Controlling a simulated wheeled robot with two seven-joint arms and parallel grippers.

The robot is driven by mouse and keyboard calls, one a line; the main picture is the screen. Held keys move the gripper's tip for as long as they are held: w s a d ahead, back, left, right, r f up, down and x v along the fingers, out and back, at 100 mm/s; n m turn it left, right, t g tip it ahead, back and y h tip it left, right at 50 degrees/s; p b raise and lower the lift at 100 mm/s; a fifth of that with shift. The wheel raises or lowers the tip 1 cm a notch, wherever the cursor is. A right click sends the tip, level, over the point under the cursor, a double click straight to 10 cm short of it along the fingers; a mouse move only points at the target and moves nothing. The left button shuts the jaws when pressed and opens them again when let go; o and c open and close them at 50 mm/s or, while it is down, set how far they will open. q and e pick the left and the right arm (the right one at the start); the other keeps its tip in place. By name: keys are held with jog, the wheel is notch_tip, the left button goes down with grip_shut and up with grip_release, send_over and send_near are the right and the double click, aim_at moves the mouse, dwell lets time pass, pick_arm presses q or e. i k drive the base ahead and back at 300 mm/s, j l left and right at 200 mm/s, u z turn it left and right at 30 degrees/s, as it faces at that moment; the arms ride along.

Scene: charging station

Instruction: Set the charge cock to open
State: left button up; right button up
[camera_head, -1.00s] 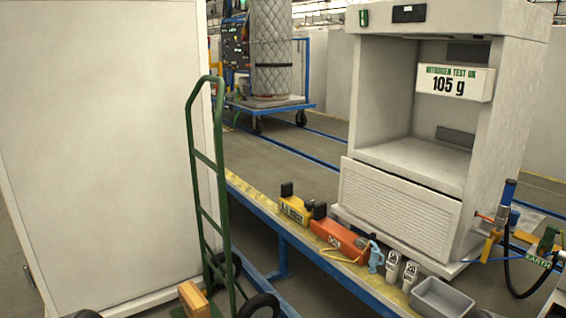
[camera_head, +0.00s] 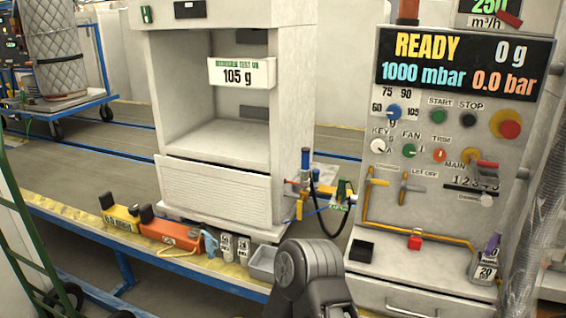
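The charging panel stands at the right. On its lower left are two small cocks side by side: one with a yellow handle (camera_head: 376,182) on a yellow pipe, and one with a grey handle (camera_head: 411,187) under a label reading LET OFF. The label over the yellow cock is too small to read; it looks like the charge cock. Its handle lies roughly crosswise to its upright pipe. A dark grey link of one of my arms rises at the bottom centre, below and left of the cocks. Neither gripper's fingers show.
The panel display (camera_head: 462,62) reads READY, 0 g, 1000 mbar and 0.0 bar. Knobs and buttons sit above the cocks. A black box (camera_head: 362,250) and red piece (camera_head: 415,242) are on the ledge. A white cabinet (camera_head: 215,190) stands left, with tools on the bench before it.

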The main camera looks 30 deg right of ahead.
aim_at(369, 179)
jog(key=z, duration=1.75)
